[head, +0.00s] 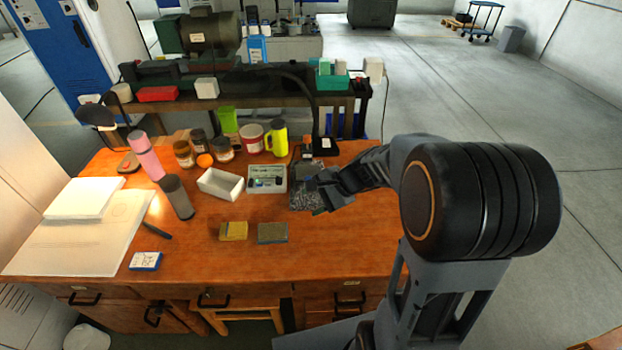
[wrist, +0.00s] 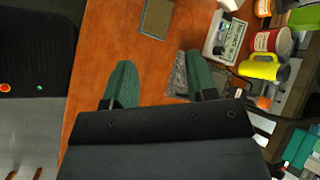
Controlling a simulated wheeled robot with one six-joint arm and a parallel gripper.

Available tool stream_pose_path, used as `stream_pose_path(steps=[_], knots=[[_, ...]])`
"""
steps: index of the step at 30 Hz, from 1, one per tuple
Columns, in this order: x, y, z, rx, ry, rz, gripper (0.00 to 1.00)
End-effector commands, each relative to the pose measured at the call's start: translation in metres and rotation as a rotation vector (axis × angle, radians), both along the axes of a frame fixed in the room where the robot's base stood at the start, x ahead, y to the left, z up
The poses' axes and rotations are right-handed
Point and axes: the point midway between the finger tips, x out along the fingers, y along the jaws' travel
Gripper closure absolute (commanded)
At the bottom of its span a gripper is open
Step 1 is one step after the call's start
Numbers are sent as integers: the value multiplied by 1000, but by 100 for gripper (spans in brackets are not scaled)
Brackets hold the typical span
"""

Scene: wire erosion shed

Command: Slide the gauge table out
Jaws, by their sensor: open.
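The orange-brown wooden table (head: 340,240) fills the middle of the head view, with drawers and dark handles along its front. It is the likeliest gauge table, though I cannot tell for sure. A light wooden frame (head: 255,315) with splayed legs stands under its front edge. A grey speckled plate (head: 306,198) lies on the tabletop at the right; it also shows in the wrist view (wrist: 179,80). My gripper (head: 324,200) is above the right part of the table, by this plate.
A grey block (head: 272,232) and a yellowish block (head: 233,231) lie in front of a white open box (head: 220,185). Jars, a yellow flask (head: 277,139) and a pink bottle (head: 146,155) stand behind.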

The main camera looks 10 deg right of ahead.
Motion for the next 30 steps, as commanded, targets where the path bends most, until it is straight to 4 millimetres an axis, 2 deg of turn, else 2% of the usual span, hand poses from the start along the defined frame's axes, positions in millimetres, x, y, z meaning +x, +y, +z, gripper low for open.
stream_pose_path(steps=[1, 3, 6, 10, 16, 21, 30], knots=[[20, -9, -12, 104, 58, -129, 48], [46, -22, -26, 241, 118, -301, 48], [77, -45, -48, 411, 189, -524, 48], [104, -76, -76, 584, 251, -758, 48], [123, -109, -106, 738, 297, -976, 48], [135, -114, -118, 782, 308, -1037, 48], [176, -86, -139, 784, 309, -1039, 48]])
